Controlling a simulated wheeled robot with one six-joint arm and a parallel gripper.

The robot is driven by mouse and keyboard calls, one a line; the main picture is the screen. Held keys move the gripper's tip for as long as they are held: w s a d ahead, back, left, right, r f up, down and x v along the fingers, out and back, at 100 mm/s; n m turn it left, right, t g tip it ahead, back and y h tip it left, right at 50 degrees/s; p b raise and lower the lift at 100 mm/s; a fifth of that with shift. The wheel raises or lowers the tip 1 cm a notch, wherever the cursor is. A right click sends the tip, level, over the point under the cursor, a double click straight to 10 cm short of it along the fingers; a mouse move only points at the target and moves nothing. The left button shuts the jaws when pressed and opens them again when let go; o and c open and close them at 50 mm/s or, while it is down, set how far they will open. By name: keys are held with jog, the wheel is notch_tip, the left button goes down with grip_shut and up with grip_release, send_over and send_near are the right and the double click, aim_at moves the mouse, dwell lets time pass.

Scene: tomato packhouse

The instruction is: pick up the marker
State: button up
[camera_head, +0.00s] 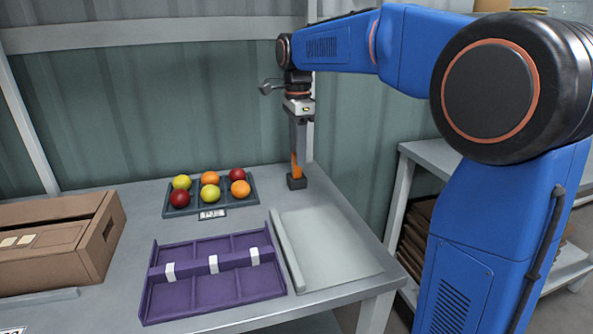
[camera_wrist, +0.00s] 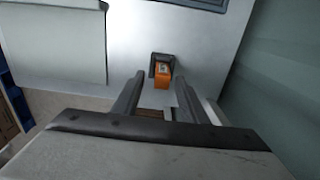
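The marker is orange and stands upright in a small dark square holder (camera_head: 297,183) at the back right of the table. In the head view the orange marker (camera_head: 294,164) shows just under my gripper (camera_head: 298,150), which points straight down over it. In the wrist view the marker (camera_wrist: 162,71) shows end-on in the holder (camera_wrist: 154,60), ahead of the gap between my two fingers (camera_wrist: 160,84). The fingers are apart with nothing held between them. The exact height gap between fingertips and marker is hard to tell.
A dark tray of tomatoes (camera_head: 166,211) sits left of the holder. A purple divided tray (camera_head: 212,307) lies in front, with a pale board (camera_head: 325,245) to its right. A cardboard box (camera_head: 50,270) stands at the left. A green corrugated wall (camera_head: 180,110) rises close behind.

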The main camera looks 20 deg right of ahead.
jog(key=shift+w+a+f, duration=0.1)
jog(key=shift+w+f, duration=0.05)
jog(key=shift+f, duration=1.75)
jog(key=shift+c, duration=0.3)
grip_shut()
jog(key=shift+r, duration=0.15)
notch_tip(320, 180, up, 15)
